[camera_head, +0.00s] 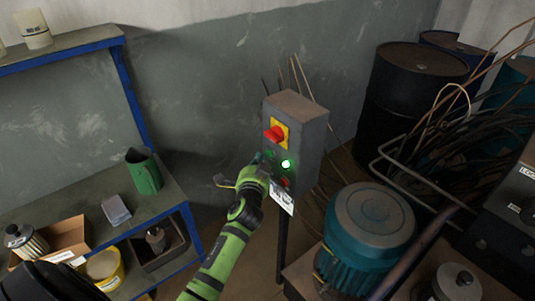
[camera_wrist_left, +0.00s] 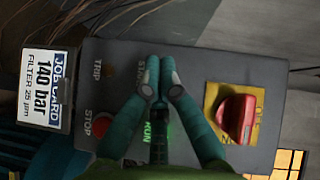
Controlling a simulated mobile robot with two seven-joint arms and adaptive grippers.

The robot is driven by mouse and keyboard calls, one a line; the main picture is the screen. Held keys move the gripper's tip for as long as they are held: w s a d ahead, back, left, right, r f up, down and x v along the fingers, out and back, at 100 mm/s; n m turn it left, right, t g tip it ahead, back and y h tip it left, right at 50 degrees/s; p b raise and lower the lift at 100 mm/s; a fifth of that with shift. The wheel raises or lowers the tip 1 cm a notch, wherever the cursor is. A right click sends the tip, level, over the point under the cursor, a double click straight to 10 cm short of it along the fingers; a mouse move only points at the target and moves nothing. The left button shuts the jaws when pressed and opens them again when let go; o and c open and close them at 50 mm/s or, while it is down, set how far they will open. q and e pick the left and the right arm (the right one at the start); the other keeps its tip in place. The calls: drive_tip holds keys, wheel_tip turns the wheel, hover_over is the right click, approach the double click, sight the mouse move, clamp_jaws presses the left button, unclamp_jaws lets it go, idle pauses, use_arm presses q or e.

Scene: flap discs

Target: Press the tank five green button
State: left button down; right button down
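A grey control box (camera_head: 296,135) stands on a post. A lit green lamp or button (camera_head: 286,163), labelled RUN in the left wrist view (camera_wrist_left: 165,130), glows on its face. A darker green button (camera_head: 270,153) sits beside it. A red STOP button (camera_wrist_left: 103,125) and a red rotary switch (camera_head: 275,134) on a yellow plate also show. I see no "tank five" marking. My left gripper (camera_head: 256,160) is at the box face, its fingertips (camera_wrist_left: 160,78) together and empty, covering part of a label beginning "STA". Contact cannot be told. My right gripper is out of view.
A job card (camera_wrist_left: 45,88) reading 140 bar hangs at the box's side. A teal motor (camera_head: 368,230) stands to the right, with dark drums (camera_head: 410,95) and cables behind. A blue-framed shelf (camera_head: 125,80) with a green jug (camera_head: 144,172) is at left.

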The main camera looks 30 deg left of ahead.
use_arm(q)
drive_tip(key=s, duration=0.1)
drive_tip(key=s+a+p, duration=0.1)
drive_tip(key=s, duration=0.1)
drive_tip(key=s+a+p, duration=0.1)
drive_tip(key=shift+s, duration=0.35)
idle(0.7)
drive_tip(key=s+d+f+g+h, duration=0.25)
drive_tip(key=s+f, duration=0.25)
drive_tip(key=f, duration=0.5)
drive_tip(key=s+d+f+n+g+h, duration=0.1)
drive_tip(key=s+d+f+g, duration=0.2)
drive_tip(key=f, duration=0.7)
drive_tip(key=s+d+f+g+h, duration=0.1)
drive_tip(key=s+d+f, duration=0.2)
drive_tip(key=s+f, duration=0.5)
drive_tip(key=s+d+f+n+g, duration=0.1)
drive_tip(key=s+f+g, duration=0.1)
drive_tip(key=s+f, duration=0.4)
drive_tip(key=s+d+f+n+g+h, duration=0.1)
drive_tip(key=s+f, duration=0.5)
drive_tip(key=s, duration=0.8)
drive_tip(key=s+d+f+n+g+h, duration=0.1)
drive_tip(key=s+f+g, duration=0.3)
drive_tip(key=s, duration=0.7)
wheel_tip(320, 180, down, 3)
drive_tip(key=shift+d+r+n+g, duration=0.2)
drive_tip(key=shift+d+n+g, duration=0.25)
drive_tip(key=shift+d, duration=0.4)
